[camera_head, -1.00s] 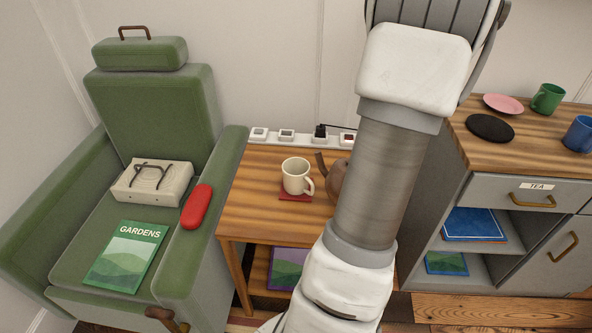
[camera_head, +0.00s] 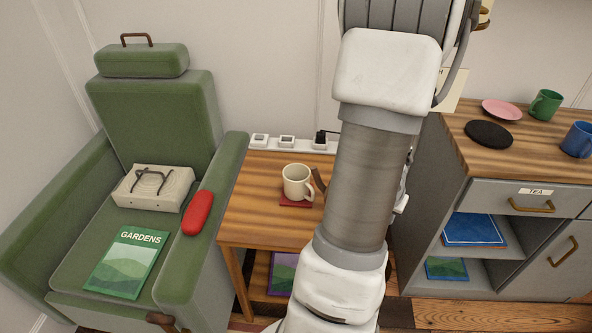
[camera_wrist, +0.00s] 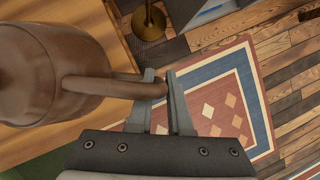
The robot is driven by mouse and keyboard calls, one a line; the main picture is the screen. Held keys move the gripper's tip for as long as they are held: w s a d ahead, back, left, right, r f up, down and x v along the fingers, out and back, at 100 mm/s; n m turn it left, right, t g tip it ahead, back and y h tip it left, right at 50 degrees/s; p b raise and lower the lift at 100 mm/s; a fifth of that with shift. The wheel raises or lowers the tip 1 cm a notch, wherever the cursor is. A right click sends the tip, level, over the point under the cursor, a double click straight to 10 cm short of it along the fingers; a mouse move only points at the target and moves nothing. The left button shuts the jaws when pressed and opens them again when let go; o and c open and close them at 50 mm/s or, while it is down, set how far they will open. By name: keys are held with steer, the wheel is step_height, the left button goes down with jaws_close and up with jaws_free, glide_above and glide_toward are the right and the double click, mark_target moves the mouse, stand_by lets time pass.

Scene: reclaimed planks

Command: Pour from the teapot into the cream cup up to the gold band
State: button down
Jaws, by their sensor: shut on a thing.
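The cream cup (camera_head: 296,184) stands upright on a red coaster (camera_head: 296,202) on the wooden side table; I cannot make out its gold band or the level inside. The brown teapot (camera_wrist: 45,75) fills the left of the wrist view. My gripper (camera_wrist: 160,88) is shut on its handle (camera_wrist: 110,86). In the head view my arm hides the gripper and most of the teapot. Only its spout (camera_head: 319,181) shows, just right of the cup. I see no stream of liquid.
A green armchair (camera_head: 160,120) with a red case (camera_head: 197,213), a box with glasses and a gardening book is left of the table. A cabinet (camera_head: 481,195) stands right, with a green mug, blue mug and plates on top. Sockets (camera_head: 287,142) line the wall behind.

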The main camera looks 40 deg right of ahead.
steer(key=r+p, duration=0.1)
steer(key=p, duration=0.1)
steer(key=w+r+g+p, duration=0.1)
steer(key=r+p, duration=0.1)
steer(key=r+g+p, duration=0.1)
steer(key=r, duration=0.1)
steer(key=shift+w+r+n+p, duration=0.1)
steer(key=shift+w+n+p, duration=0.2)
steer(key=shift+w+p, duration=0.1)
steer(key=shift+w+r, duration=0.1)
steer(key=shift+w, duration=0.05)
steer(key=shift+g, duration=0.3)
steer(key=shift+w+r+p, duration=0.15)
steer(key=shift+r+p, duration=0.1)
steer(key=shift+p, duration=0.35)
steer(key=shift+w+r+g+h+p, duration=0.15)
steer(key=shift+w+r+g+p, duration=0.1)
steer(key=shift+r+p, duration=0.3)
steer(key=shift+w+r+g+h+p, duration=0.15)
steer(key=shift+w+r+g+p, duration=0.15)
steer(key=shift+p, duration=0.3)
steer(key=shift+n+g, duration=0.4)
steer(key=shift+g, duration=0.45)
steer(key=shift+w+a+r+p, duration=0.15)
steer(key=shift+w+r+p, duration=0.45)
steer(key=shift+r+p, duration=0.35)
steer(key=shift+w+a+r+p, duration=0.1)
steer(key=shift+w+r+p, duration=0.45)
steer(key=shift+r+p, duration=0.3)
stand_by(2.2)
